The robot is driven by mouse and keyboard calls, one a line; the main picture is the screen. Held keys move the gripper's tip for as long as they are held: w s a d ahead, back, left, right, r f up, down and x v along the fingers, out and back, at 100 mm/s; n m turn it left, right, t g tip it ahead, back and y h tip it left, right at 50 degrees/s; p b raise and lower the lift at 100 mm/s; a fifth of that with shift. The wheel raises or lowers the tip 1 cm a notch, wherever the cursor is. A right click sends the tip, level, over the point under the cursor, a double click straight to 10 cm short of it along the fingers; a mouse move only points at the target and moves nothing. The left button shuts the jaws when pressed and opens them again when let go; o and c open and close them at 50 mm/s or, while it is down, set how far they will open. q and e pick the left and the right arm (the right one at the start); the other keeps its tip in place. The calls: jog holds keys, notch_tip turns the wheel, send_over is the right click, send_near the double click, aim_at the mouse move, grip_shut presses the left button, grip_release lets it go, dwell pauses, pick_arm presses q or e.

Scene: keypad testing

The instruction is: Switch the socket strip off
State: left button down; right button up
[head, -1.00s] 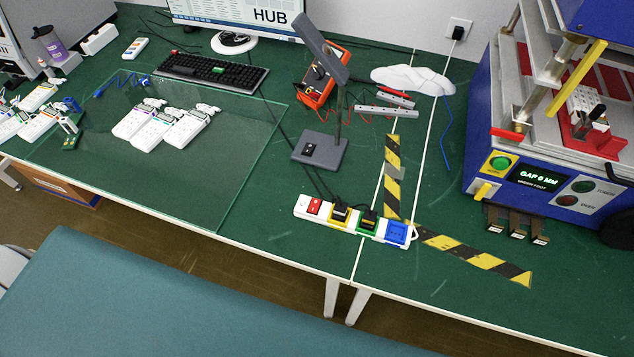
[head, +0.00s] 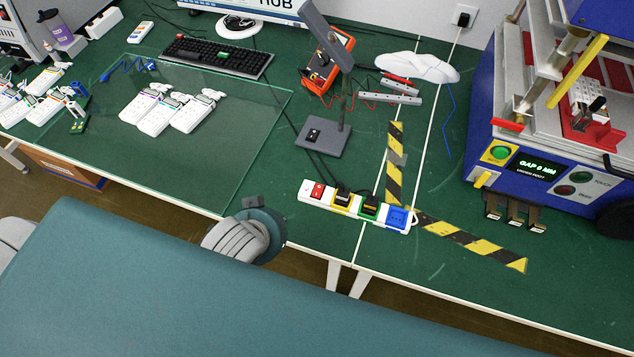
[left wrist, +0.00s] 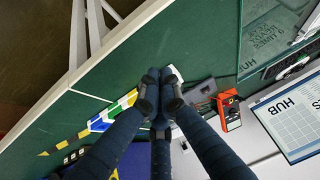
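The white socket strip (head: 353,205) lies on the green table near its front edge. Its red switch (head: 318,190) is at the left end, followed by yellow, green and blue sockets. Black plugs sit in the yellow and green ones. Whether the switch is on or off is too small to tell. My left wrist, grey and dark teal, is left of the strip in the head view. In the left wrist view my left gripper (left wrist: 160,95) has its dark fingertips together and empty. They hide the switch end of the strip (left wrist: 113,112) there. My right gripper is not in view.
A lamp base (head: 322,138) stands behind the strip, and yellow-black tape (head: 470,243) lies at its right. A glass sheet (head: 240,150) with white devices lies to the left. A blue press (head: 550,150) stands at the right.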

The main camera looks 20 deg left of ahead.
pick_arm(q)
jog(key=w+d+r+t, duration=0.4)
jog(key=w+r, duration=0.2)
jog(key=shift+r+n+h, duration=0.15)
jog(key=shift+n+h, duration=0.15)
jog(key=shift+h, duration=0.1)
jog(key=shift+w+d, duration=0.1)
jog(key=p, duration=0.2)
send_over(317, 192)
notch_tip(317, 192, down, 6)
jog(key=shift+f, duration=0.1)
notch_tip(317, 192, down, 3)
jog(key=shift+r, duration=0.2)
jog(key=shift+f, duration=0.7)
jog(key=shift+f, duration=0.1)
